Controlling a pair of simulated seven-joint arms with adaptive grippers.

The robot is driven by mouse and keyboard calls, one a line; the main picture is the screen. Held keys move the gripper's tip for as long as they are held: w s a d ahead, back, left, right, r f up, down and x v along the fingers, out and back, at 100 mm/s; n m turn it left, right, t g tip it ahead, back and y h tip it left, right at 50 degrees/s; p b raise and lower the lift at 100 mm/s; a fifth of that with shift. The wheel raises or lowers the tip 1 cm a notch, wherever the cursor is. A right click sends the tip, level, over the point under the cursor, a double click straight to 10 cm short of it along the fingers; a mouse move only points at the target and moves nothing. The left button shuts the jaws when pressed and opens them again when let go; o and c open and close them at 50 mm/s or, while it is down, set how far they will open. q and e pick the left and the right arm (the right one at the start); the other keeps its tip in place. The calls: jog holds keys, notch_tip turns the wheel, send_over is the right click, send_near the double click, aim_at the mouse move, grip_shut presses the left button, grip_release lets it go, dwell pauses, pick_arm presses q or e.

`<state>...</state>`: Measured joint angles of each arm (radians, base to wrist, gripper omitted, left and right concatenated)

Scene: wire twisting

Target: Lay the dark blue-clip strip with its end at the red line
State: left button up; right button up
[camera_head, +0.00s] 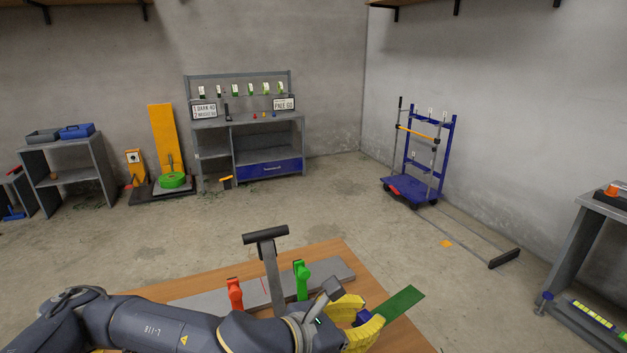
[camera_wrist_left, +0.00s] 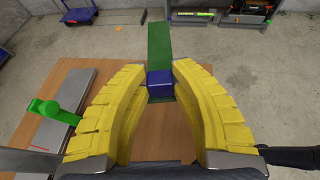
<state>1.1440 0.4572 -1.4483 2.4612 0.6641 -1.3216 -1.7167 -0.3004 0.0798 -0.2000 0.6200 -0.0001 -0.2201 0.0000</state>
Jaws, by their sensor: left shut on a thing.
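My left gripper (camera_head: 371,317) has yellow ribbed fingers and is shut on the blue clip (camera_head: 362,317) of a dark green strip (camera_head: 404,301). In the left wrist view the blue clip (camera_wrist_left: 160,79) sits between the fingertips, and the strip (camera_wrist_left: 159,45) extends away beyond them. The strip is to the right of the grey bar (camera_head: 335,270), apart from it. A thin red line (camera_head: 264,286) crosses the bar between a red clamp (camera_head: 235,294) and a green clamp (camera_head: 301,280). The line also shows in the left wrist view (camera_wrist_left: 39,149). My right gripper is not seen.
The wooden table (camera_head: 385,280) has clear room right of the bar. A T-shaped lever with a black handle (camera_head: 265,235) stands up by the bar between the clamps. Shelves, a workbench (camera_head: 250,145) and a blue cart (camera_head: 415,190) stand well away on the floor.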

pick_arm(q)
jog(key=shift+w+d+f+n+t+y, duration=0.2)
jog(key=shift+w+n+t+y, duration=0.2)
jog(key=shift+w, duration=0.2)
jog(key=shift+w+d+f+n+t+y, duration=0.2)
jog(key=shift+w+n+t+y, duration=0.1)
jog(key=shift+w+n+t, duration=0.25)
jog(key=w+d+r, duration=0.1)
jog(key=d+r, duration=0.1)
jog(key=w+d+r+n+t+y, duration=0.1)
jog(key=d+r, duration=0.1)
jog(key=w+d+r+n+t+y, duration=0.1)
jog(key=w+d+r, duration=0.1)
jog(key=shift+d+r+n, duration=0.2)
jog(key=shift+r+n, duration=0.05)
jog(key=s+d+r, duration=0.6)
jog(key=d+r, duration=0.5)
jog(key=r, duration=0.1)
jog(key=shift+m+g, duration=0.4)
jog(key=shift+g, duration=0.05)
